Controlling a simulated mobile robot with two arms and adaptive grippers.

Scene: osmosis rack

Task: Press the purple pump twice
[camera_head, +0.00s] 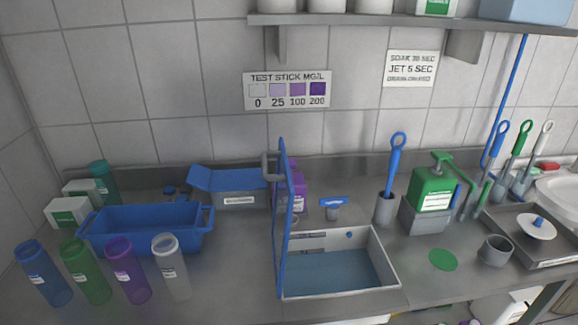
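The purple pump (299,186) is a purple bottle with a pale label. It stands near the back wall, behind the upright blue panel (282,225). The panel hides its left part, and only its right side shows. Neither of my grippers is in view.
A light tray with a blue inside (390,262) sits beside the panel. A green pump (434,187) stands right of a blue-handled brush (396,160). A blue bin (150,240) and several coloured bottles (128,272) are at left. A shelf (400,21) crosses above.

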